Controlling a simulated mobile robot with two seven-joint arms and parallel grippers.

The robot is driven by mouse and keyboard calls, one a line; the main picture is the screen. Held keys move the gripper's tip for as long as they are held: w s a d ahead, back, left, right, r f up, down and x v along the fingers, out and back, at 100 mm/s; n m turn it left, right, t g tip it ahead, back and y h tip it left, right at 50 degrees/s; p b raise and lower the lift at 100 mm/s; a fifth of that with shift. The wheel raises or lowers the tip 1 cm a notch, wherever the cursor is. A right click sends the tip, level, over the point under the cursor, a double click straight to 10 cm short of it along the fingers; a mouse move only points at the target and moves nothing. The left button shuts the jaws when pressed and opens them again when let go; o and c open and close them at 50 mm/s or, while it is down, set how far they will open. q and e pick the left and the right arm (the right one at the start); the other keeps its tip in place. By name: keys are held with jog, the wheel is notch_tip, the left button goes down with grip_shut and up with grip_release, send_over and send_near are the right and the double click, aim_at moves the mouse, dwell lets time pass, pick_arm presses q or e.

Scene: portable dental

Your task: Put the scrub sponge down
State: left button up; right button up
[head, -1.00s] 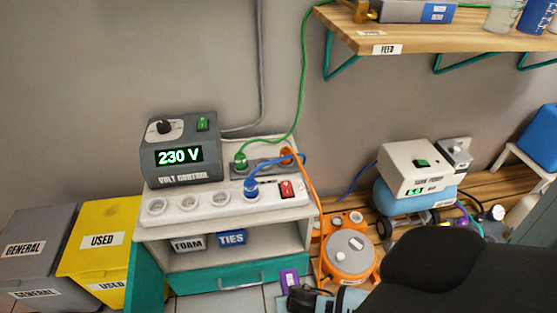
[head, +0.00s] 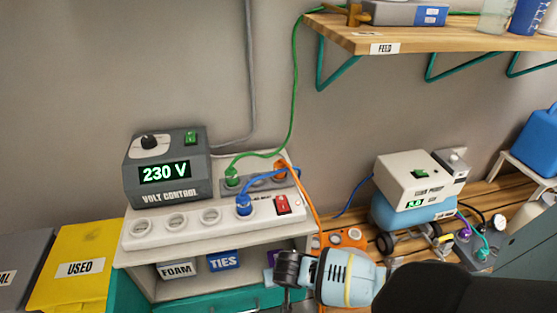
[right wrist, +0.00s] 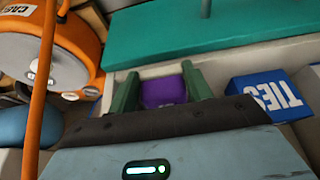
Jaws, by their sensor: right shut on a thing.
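The scrub sponge, a purple block, is held between the two green fingers of my right gripper (right wrist: 160,95) in the right wrist view. The sponge (right wrist: 163,92) shows only partly between the fingers. In the head view my right gripper (head: 285,278) is at the open front of the white shelf unit (head: 308,243), right of the TIES box. A little purple shows beside the gripper there, but the fingers are mostly hidden. My left gripper is in neither view.
The blue TIES box (head: 224,261) and the FOAM box (head: 177,270) stand inside the shelf. A power strip (head: 190,224) with plugs and the volt control box (head: 165,172) sit on top. An orange cable hangs close to my right gripper, and an orange reel (right wrist: 75,55) is beside it.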

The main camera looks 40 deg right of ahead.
aim_at(272, 255)
jog(key=w, duration=0.1)
jog(key=w+d+b, duration=0.2)
jog(key=shift+w+f, duration=0.15)
jog(key=shift+f, duration=0.2)
jog(key=shift+f, duration=0.25)
